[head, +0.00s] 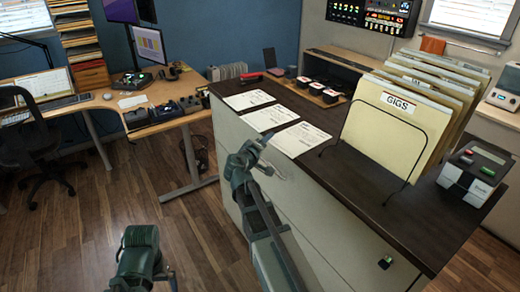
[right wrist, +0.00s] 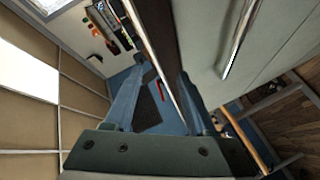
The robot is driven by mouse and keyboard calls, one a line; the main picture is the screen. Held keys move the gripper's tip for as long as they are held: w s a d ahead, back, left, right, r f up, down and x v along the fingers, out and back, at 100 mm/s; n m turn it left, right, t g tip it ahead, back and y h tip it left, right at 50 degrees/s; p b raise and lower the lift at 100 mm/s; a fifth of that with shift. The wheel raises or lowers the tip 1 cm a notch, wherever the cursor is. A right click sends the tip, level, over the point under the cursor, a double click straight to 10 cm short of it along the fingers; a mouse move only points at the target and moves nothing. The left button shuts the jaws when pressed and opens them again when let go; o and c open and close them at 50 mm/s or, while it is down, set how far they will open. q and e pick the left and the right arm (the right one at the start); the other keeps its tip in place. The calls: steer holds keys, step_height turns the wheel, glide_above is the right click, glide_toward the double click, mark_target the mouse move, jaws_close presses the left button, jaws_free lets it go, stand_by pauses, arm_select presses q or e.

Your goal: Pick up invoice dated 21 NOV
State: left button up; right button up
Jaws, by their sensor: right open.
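Three white paper sheets lie flat in a row on the dark top of the cabinet in the head view: the far sheet (head: 248,99), the middle sheet (head: 271,117) and the near sheet (head: 299,139). Their print is too small to read, so I cannot tell which is dated 21 NOV. My right gripper (head: 257,145) is at the cabinet's left edge, beside the near sheet. In the right wrist view (right wrist: 160,88) its two fingers are apart with nothing visibly held. My left arm shows at the bottom left, over the floor; its fingers cannot be made out.
A wire rack of cream folders labelled GIGS (head: 400,125) stands right of the sheets on the dark cabinet top (head: 345,180). A grey box with buttons (head: 475,175) is at the right. A wooden tray with dark jars (head: 318,92) is behind. A desk (head: 150,112) stands left.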

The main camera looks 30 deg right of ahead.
steer(key=shift+x, duration=1.15)
jaws_close()
